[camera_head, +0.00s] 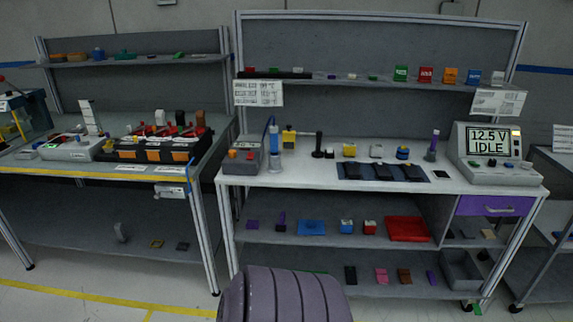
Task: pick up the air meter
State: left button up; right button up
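I cannot tell for certain which thing is the air meter. On the white workbench (330,181), an upright clear-and-blue cylinder (275,147) stands beside a grey box with an orange-red knob (243,154). Further right on the same bench is a grey device (500,152) whose screen reads "12.5 V IDLE". On the left bench, a grey device with a small green screen (66,148) sits beside an orange-black battery-like unit (155,147). Neither of my grippers is in view.
Small coloured items stand on the upper shelf (345,81). The lower shelves hold a blue tray (312,227), a red tray (408,229) and small parts. A purple drawer (485,206) is shut. A ribbed grey-purple shape (285,297) fills the bottom middle.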

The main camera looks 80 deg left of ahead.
aim_at(346, 227)
jog(key=u, duration=2.2)
jog(key=z, duration=1.15)
jog(key=j+z, duration=0.1)
jog(key=z, duration=1.05)
jog(key=j+z, duration=0.1)
jog(key=z, duration=1.6)
jog(key=k+z, duration=0.1)
jog(key=z, duration=0.45)
jog(key=u, duration=4.5)
